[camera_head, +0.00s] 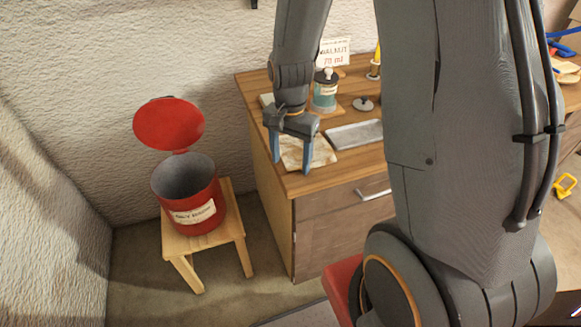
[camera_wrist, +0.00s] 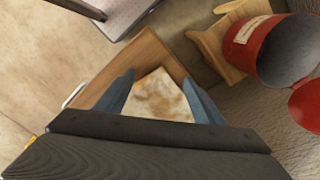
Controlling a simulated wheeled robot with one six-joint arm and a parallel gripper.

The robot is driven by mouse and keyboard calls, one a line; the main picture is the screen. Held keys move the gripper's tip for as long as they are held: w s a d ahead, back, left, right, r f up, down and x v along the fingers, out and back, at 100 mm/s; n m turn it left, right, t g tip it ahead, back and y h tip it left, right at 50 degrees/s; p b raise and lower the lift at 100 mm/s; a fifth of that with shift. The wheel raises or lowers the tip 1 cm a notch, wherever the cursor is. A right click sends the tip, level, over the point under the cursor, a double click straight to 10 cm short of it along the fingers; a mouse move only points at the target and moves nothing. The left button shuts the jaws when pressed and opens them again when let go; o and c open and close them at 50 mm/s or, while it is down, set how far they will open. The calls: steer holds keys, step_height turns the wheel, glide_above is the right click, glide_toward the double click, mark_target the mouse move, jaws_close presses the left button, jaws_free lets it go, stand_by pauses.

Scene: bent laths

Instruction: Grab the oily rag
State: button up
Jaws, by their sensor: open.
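The oily rag (camera_head: 311,152) is a cream cloth with brown stains, lying flat near the front left corner of the wooden cabinet top (camera_head: 308,183). In the wrist view the rag (camera_wrist: 160,97) shows between my two blue fingers. My gripper (camera_head: 288,164) points down over the rag, its fingers apart on either side, with nothing held. Whether the fingertips touch the cloth or top cannot be told. My fingers hide part of the rag in the head view.
A red bin (camera_head: 186,195) with its lid (camera_head: 169,124) open stands on a wooden stool (camera_head: 204,236), left of the cabinet.

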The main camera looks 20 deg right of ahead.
steer(key=shift+f, duration=0.2)
jaws_close()
stand_by(0.6)
step_height(320, 180, up, 12)
steer(key=p, duration=1)
step_height(320, 180, up, 9)
steer(key=p, duration=0.2)
